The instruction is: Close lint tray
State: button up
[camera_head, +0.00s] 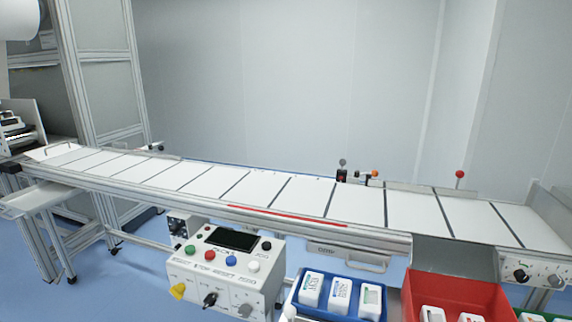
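A grey drawer-like tray (338,256) with a handle (366,265) sits under the conveyor's front edge, right of centre; it may be the lint tray. It bears a small dark label. The picture is too small to tell how far the tray stands out. My gripper is not in view.
A control box (226,272) with coloured buttons stands in front. A blue bin (329,301) with white packs and a red bin (455,285) stand close below the tray. Blue floor (135,285) is clear at left.

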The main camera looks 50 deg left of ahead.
aim_at(27, 203)
jog(key=u, duration=3.4)
jog(key=i+j, duration=0.3)
jog(key=i, duration=0.2)
jog(key=i+j, duration=0.25)
jog(key=i, duration=0.25)
jog(key=i+j, duration=0.3)
jog(key=i, duration=0.2)
jog(key=i+j+u, duration=0.1)
jog(key=i+j, duration=0.2)
jog(key=i, duration=0.25)
jog(key=i+j, duration=0.2)
jog(key=i, duration=0.3)
